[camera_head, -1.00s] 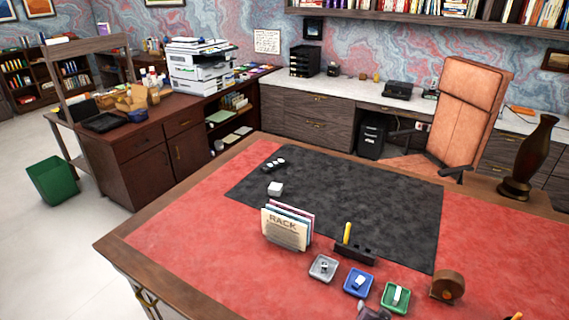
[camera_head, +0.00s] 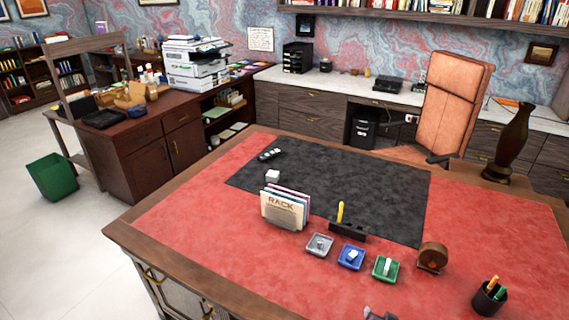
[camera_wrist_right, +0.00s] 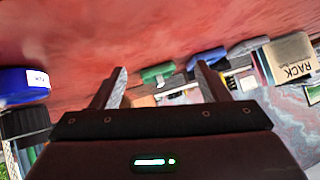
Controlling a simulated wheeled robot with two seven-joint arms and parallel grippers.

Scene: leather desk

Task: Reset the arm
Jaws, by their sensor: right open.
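My right gripper shows only as a small grey tip (camera_head: 378,314) at the bottom edge of the head view, on the near side of the trays. In the right wrist view its two fingers (camera_wrist_right: 162,84) are apart, with nothing held between them. Beyond the fingers the desk scene looks upside down, with the green tray (camera_wrist_right: 157,73), the blue tray (camera_wrist_right: 207,57) and the file rack (camera_wrist_right: 290,58). My left gripper is not in view.
The desk holds a rack of folders (camera_head: 285,207), a pen stand (camera_head: 347,228), a grey tray (camera_head: 310,249), a brown round object (camera_head: 432,257) and a pen cup (camera_head: 489,297). A blue labelled object (camera_wrist_right: 20,86) is at the left in the wrist view. The black mat (camera_head: 350,185) is mostly clear.

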